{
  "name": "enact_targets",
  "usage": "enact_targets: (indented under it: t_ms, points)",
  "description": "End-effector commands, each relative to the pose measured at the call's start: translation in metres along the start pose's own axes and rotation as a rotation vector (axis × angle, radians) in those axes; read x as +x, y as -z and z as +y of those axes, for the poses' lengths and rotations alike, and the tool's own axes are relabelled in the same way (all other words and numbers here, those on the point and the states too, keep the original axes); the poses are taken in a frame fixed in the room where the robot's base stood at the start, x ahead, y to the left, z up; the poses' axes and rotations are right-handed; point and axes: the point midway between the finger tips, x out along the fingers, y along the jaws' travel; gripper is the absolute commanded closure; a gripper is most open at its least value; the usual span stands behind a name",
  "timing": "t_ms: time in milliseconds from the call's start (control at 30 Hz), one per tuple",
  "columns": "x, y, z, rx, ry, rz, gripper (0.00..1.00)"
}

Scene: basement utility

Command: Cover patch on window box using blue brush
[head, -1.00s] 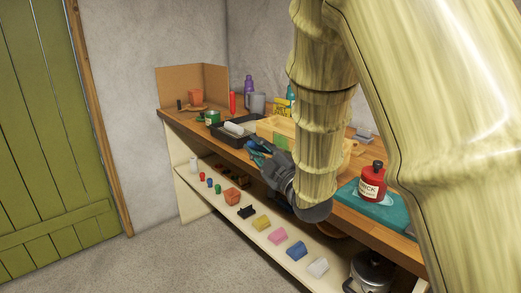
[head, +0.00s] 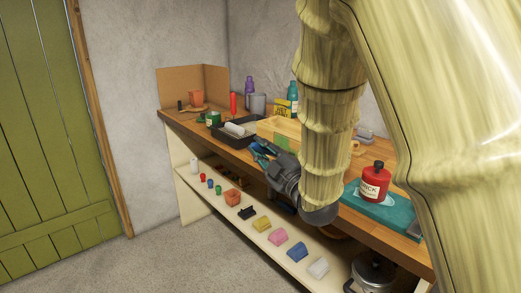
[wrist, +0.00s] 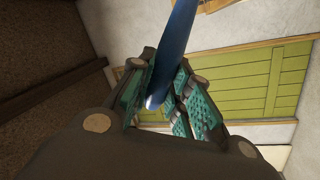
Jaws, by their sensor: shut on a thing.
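The window box (head: 268,127) is a pale wooden box on the workbench, partly hidden behind my arm. A green patch (head: 281,142) shows on its front side. My gripper (head: 262,149) is in front of the box at the bench's front edge, close to the patch. In the wrist view my gripper (wrist: 160,95) is shut on the blue brush (wrist: 176,45), whose blue handle lies between the teal finger pads. The brush's bristles cannot be made out, and I cannot tell whether they touch the box.
A black tray with a white roller (head: 237,130) stands left of the box. A red bottle (head: 375,182) stands on a teal mat (head: 395,213) at right. The lower shelf (head: 275,237) holds several small coloured items. The floor in front is clear.

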Motion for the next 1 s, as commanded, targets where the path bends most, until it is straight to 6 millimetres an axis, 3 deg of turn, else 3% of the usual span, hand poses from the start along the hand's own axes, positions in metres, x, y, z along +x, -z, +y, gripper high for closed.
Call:
enact_targets:
  t_ms: [500,1000]
  points:
    - [0.022,0.000,-0.005,-0.001,-0.002,0.000,1.00]
    - [0.004,0.001,-0.001,-0.001,-0.001,0.001,1.00]
